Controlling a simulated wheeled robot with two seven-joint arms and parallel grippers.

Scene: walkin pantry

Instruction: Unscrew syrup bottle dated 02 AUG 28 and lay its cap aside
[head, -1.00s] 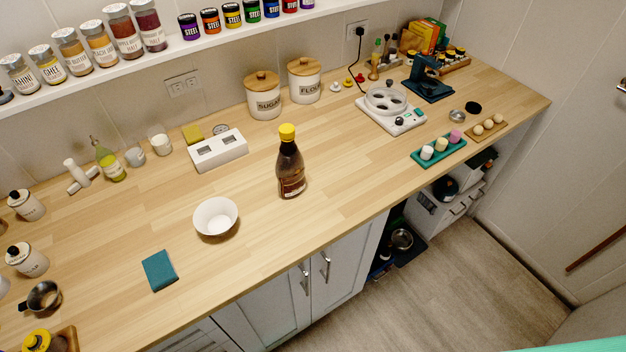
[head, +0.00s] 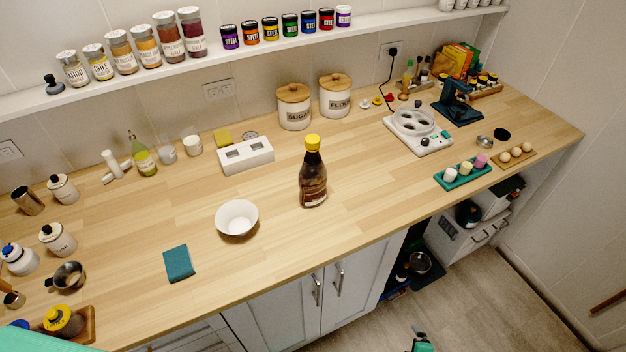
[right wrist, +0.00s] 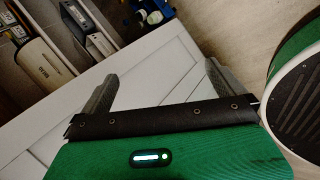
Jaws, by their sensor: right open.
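A dark brown syrup bottle (head: 313,185) with a yellow cap (head: 312,142) stands upright on the counter, right of the white bowl. Its label is too small to read a date. A second yellow-capped container (head: 62,320) is on a wooden board at the lower left, seen from above; no date shows on it. My right gripper (head: 420,335) is at the bottom edge, below the counter front and away from the bottle. In the right wrist view its two fingers (right wrist: 158,88) are apart and empty, facing the cabinet doors. My left gripper is out of view; only a green part of my arm shows.
A white bowl (head: 237,217), a teal cloth (head: 179,263) and a white two-slot block (head: 246,156) surround the bottle. Canisters (head: 294,108) stand behind. A hot plate (head: 418,135) and a teal tray (head: 461,176) are to the right. Counter around the bottle is clear.

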